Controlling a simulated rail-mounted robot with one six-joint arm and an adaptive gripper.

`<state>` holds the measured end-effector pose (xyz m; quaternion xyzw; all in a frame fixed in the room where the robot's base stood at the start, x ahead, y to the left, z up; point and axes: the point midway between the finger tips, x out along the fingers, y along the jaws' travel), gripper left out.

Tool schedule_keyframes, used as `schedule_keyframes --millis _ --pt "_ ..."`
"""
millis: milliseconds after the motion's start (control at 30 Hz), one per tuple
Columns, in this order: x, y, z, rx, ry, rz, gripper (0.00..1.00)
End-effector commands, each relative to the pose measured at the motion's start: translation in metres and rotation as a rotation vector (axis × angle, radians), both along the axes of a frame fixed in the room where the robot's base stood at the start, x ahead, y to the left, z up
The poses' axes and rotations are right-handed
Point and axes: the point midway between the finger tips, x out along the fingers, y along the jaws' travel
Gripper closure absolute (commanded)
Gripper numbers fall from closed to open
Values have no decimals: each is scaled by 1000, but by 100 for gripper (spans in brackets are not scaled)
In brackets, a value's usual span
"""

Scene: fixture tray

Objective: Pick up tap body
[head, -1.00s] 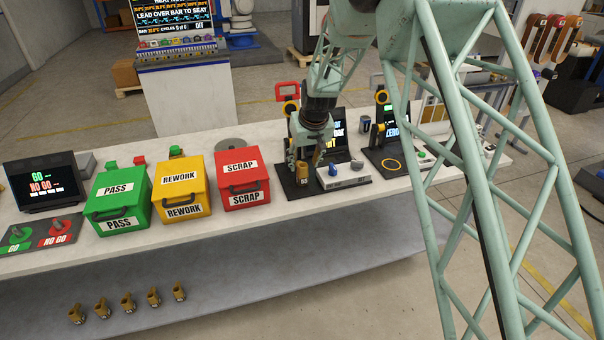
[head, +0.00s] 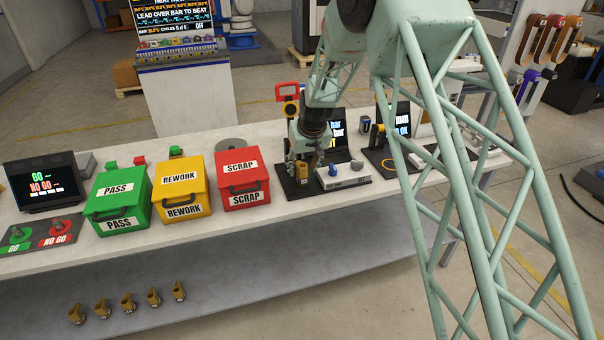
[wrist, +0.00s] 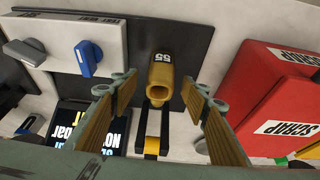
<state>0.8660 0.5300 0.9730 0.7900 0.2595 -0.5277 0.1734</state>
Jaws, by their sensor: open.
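In the head view the tap body (head: 302,172) shows at my gripper (head: 298,160), which is low over the fixture. My gripper is open. How far the fingers reach down around the tap body cannot be told.
A light control box with a blue knob (head: 333,170) stands just right of the tap body. The red SCRAP box (head: 242,180) is close on the left, then the yellow REWORK (head: 181,187) and green PASS (head: 118,200) boxes. Several brass bodies (head: 127,303) stand on the lower shelf.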

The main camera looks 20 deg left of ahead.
Motion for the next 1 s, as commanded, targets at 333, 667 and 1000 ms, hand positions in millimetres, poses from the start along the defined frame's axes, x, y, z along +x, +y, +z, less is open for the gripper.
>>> schedule_keyframes --millis 333,667,1000 --pt "6 4 -18 0 0 0 58" --pt "6 4 -18 0 0 0 58" --pt "6 4 -18 0 0 0 69"
